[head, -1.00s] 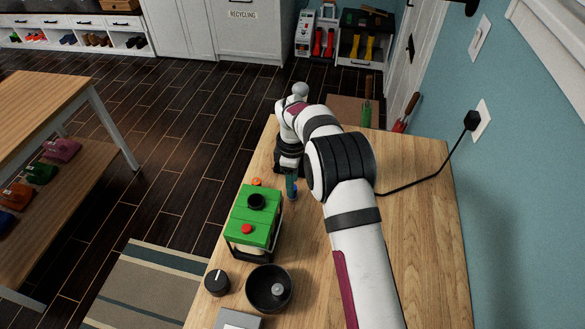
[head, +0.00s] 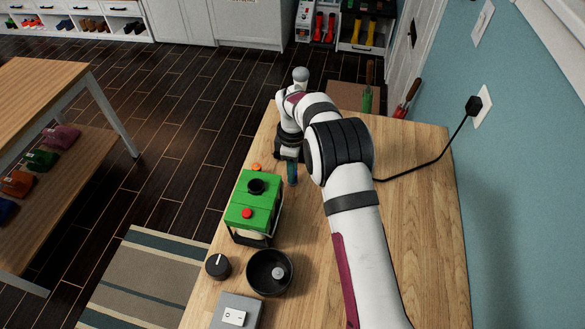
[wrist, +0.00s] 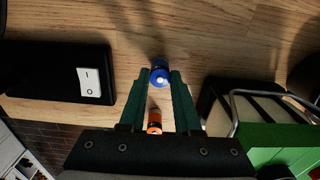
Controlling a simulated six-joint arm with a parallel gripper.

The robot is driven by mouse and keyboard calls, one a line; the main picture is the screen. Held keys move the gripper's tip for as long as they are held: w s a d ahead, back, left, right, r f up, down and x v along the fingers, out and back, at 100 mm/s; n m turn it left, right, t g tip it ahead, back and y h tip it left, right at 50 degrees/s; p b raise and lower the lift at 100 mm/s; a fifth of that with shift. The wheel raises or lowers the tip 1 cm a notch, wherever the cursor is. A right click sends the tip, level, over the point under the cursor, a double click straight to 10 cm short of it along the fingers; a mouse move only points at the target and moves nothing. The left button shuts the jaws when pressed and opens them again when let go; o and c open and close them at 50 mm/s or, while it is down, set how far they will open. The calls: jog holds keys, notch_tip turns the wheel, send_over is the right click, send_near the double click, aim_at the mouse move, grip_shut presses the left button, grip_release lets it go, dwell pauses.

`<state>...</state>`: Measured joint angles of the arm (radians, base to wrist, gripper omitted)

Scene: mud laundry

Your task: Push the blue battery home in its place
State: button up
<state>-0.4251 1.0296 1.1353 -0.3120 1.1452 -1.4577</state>
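The blue battery (wrist: 159,75) is between my fingertips in the wrist view, its pale end facing the camera. My gripper (wrist: 160,78) has its two teal fingers against the sides of the battery. In the head view my gripper (head: 292,172) points down over the table, left of my arm, just behind the green box. An orange battery (wrist: 154,121) shows between the fingers nearer the palm; its orange end shows in the head view (head: 256,167). I cannot tell which place belongs to the blue battery, nor whether its lower end touches anything.
A black case (wrist: 55,82) with a white switch lies left in the wrist view. A dial (head: 217,265), a black bowl (head: 270,270) and a grey switch box (head: 237,312) stand in front.

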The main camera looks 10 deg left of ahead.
jog(key=shift+r, duration=0.1)
grip_shut()
jog(key=shift+r, duration=2.95)
